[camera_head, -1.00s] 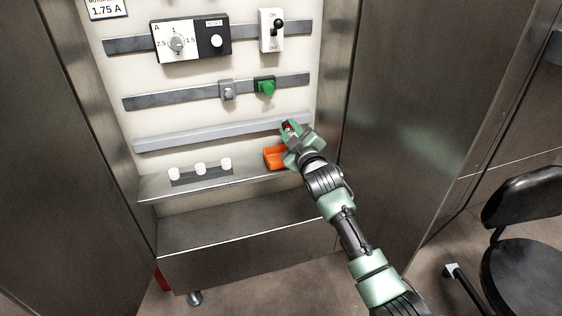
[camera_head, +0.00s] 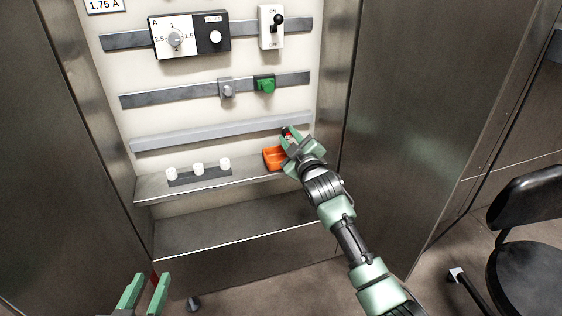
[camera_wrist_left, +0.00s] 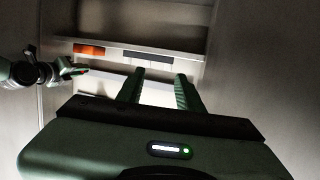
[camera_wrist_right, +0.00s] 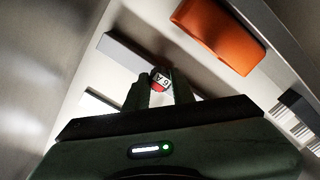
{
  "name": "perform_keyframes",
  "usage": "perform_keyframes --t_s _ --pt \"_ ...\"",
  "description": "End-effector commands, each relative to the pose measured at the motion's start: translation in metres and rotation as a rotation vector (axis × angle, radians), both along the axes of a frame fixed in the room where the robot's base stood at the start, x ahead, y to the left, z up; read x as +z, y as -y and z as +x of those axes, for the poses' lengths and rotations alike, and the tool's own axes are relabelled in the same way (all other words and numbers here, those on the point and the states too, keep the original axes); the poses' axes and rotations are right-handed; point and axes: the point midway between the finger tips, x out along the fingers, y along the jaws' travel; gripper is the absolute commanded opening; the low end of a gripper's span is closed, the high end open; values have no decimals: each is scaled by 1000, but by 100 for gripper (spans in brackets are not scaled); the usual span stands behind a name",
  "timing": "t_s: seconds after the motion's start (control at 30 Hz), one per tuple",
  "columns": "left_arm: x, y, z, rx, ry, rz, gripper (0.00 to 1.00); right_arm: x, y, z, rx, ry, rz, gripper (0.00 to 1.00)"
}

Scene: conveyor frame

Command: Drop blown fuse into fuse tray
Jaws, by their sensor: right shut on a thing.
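My right gripper (camera_head: 287,136) is shut on the fuse (camera_wrist_right: 160,80), which has a red and white end with dark lettering. In the head view the fuse (camera_head: 287,132) shows as a small red and white spot between the fingers. The orange fuse tray (camera_head: 270,161) sits on the cabinet shelf, just below and left of the right gripper, partly hidden by it. The tray also shows in the right wrist view (camera_wrist_right: 215,35), apart from the fuse, and in the left wrist view (camera_wrist_left: 89,50). My left gripper (camera_head: 146,281) is open and empty at the lower left.
A dark fuse holder (camera_head: 205,179) with three white caps stands on the shelf (camera_head: 150,190), left of the tray. Above are a grey rail (camera_head: 220,132), a green knob (camera_head: 265,84) and a switch (camera_head: 271,27). Cabinet doors (camera_head: 440,90) flank both sides. A chair (camera_head: 530,240) stands at right.

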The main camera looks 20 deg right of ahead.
Motion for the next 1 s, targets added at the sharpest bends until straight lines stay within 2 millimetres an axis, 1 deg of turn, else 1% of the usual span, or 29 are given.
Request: perform_keyframes --t_s 0.1,0.3,0.63,0.67,0.7,0.73,1.0 --pt "12 3 4 -4 66 -17 36 -3 0 0 0 1 0 0" --pt "25 6 7 -8 131 -33 36 -5 0 0 0 1 0 0" --pt "28 6 7 -9 142 -36 36 -5 0 0 1 1 0 0" --pt "28 6 7 -9 142 -36 36 -5 0 0 1 1 0 30" --pt "28 6 7 -9 142 -36 36 -5 0 0 1 1 0 41" --pt "28 6 7 -9 142 -36 36 -5 0 0 1 1 0 49" --pt "27 6 7 -9 142 -36 36 -5 0 0 0 0 0 50"
